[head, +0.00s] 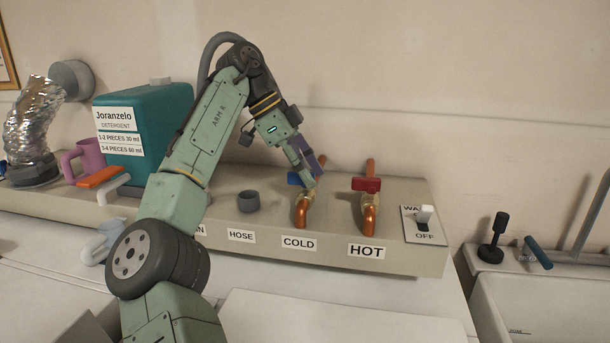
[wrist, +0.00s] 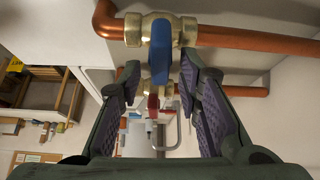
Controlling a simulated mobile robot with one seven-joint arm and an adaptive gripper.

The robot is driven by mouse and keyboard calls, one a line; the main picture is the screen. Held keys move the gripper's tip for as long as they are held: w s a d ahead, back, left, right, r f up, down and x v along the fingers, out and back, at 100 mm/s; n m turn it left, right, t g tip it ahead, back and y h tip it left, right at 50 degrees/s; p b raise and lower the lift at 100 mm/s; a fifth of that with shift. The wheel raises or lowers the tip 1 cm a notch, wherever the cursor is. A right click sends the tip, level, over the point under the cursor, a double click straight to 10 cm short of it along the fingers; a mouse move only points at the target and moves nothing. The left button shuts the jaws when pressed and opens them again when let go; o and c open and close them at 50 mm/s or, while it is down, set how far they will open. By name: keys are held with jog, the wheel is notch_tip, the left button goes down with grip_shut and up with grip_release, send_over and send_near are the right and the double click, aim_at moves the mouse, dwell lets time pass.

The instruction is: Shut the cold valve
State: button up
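The cold valve is a brass body (head: 307,199) on a copper pipe above the COLD label (head: 298,243). Its blue handle (head: 294,178) is partly hidden by my gripper (head: 307,168) in the head view. In the wrist view the blue handle (wrist: 160,50) lies crosswise to the copper pipe (wrist: 245,39). My gripper (wrist: 160,65) is open, with its purple-padded fingers on either side of the handle. Gaps show between the handle and both fingers, so it is not gripped.
The hot valve's red handle (head: 367,184) is just right of the cold valve.

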jog(key=shift+r, duration=0.1)
jog(key=shift+r, duration=3.45)
jog(key=shift+f, duration=0.1)
